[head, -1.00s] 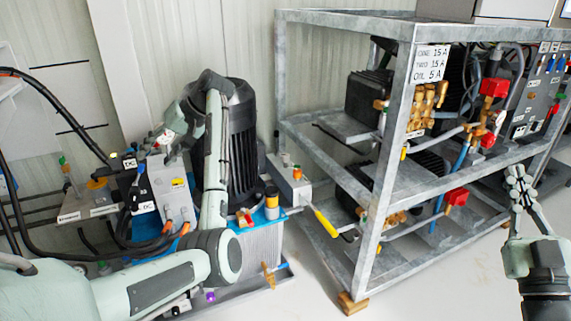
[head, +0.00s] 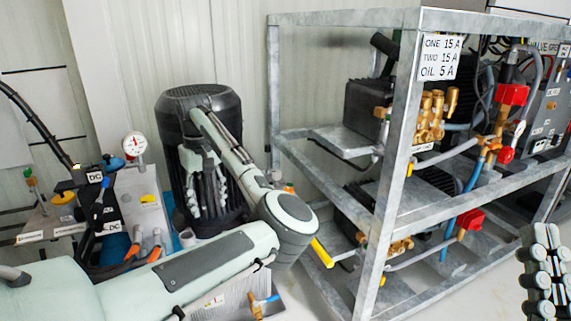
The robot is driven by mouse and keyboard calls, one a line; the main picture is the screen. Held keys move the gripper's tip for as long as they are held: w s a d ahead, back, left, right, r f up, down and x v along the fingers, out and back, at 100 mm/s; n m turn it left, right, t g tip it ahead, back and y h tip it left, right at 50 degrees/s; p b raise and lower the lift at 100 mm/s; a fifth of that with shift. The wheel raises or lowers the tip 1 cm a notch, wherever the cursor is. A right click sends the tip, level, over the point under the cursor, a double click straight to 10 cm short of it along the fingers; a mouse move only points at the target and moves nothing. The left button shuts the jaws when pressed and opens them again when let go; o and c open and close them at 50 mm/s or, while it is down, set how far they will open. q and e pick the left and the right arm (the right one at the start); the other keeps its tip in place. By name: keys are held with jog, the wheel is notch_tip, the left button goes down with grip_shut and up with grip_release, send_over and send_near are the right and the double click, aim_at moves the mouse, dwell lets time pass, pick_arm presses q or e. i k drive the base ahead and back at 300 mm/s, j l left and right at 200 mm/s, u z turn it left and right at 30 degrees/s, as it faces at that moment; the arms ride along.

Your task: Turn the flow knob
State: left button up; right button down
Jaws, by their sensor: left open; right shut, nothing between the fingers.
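No knob carries a readable flow label, so I cannot tell which one is the flow knob. A blue knob (head: 115,163) sits at the top of the grey valve block (head: 145,203), beside a round white gauge (head: 135,144). A yellow knob (head: 62,198) stands on a labelled plate further left. My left gripper (head: 207,205) is open, fingers down, in front of the black motor (head: 198,100), right of the valve block and apart from the blue knob. My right gripper (head: 543,270) is shut and empty at the lower right edge, partly cut off.
A grey metal rack (head: 405,130) with pumps, hoses and red-handled valves (head: 511,95) fills the right. A yellow lever (head: 322,252) sticks out beside the rack's front post. Black cables (head: 38,122) run on the left.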

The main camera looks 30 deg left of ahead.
aim_at(276, 174)
jog(key=i, duration=1.15)
